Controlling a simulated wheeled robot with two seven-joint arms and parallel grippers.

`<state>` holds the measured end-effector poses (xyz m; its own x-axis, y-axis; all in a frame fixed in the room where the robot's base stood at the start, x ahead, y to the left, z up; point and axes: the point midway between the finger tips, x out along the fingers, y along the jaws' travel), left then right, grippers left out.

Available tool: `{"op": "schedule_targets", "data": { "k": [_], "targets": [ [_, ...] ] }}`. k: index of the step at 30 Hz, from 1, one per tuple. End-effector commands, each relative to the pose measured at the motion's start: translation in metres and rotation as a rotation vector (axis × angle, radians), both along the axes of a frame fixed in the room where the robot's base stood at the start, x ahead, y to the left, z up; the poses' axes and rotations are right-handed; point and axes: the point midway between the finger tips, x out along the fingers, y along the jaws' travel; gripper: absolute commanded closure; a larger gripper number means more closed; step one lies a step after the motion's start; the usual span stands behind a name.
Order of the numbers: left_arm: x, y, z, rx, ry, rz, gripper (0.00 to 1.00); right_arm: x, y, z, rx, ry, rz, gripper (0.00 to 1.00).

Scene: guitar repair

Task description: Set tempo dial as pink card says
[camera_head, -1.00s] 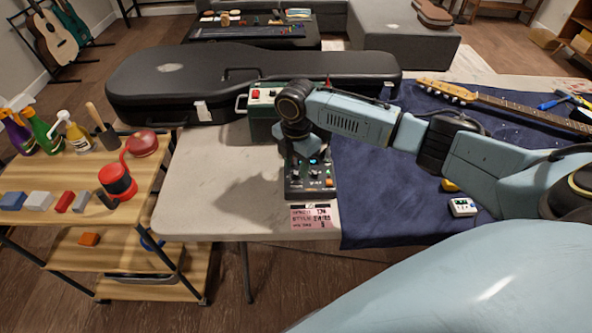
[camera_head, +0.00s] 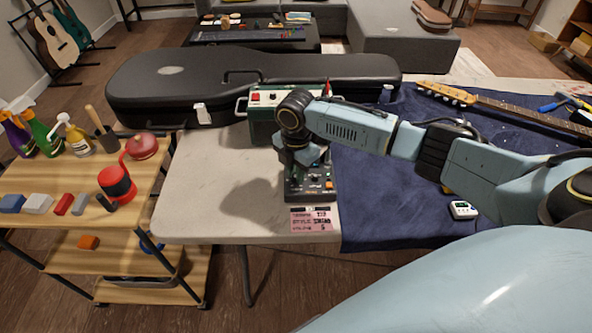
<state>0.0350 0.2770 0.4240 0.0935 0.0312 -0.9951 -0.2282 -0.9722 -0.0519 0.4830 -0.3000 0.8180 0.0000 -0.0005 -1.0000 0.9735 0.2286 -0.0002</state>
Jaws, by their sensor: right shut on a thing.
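The pink card (camera_head: 312,220) lies flat at the front edge of the white table. It carries a few printed lines, too small to read surely. Just behind it stands a dark drum-machine-like box (camera_head: 297,193) with knobs and small coloured buttons. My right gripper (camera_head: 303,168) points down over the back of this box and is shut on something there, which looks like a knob. The gripper hides that part of the box, so the tempo dial and its setting cannot be made out. My left gripper is not in view.
A green box with a red button (camera_head: 258,97) stands behind my right wrist. A black guitar case (camera_head: 180,80) lies along the back. A small white device (camera_head: 462,209) and a guitar neck (camera_head: 510,103) lie on the dark blue cloth (camera_head: 375,215). The table's left part is clear.

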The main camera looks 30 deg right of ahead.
Motion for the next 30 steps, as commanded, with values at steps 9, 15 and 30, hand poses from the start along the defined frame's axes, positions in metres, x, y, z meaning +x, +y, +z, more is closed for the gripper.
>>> {"op": "schedule_targets", "data": {
  "k": [9, 15, 30],
  "targets": [
    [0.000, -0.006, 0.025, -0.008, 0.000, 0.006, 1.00, 0.000, 0.000, 0.004, 0.000, 0.003, -0.116, 1.00],
    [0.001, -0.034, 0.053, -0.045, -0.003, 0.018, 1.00, -0.001, 0.001, 0.006, 0.000, 0.003, -0.277, 1.00],
    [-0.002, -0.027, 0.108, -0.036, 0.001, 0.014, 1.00, 0.000, 0.001, 0.004, 0.000, 0.002, -0.754, 1.00]
  ]
}}
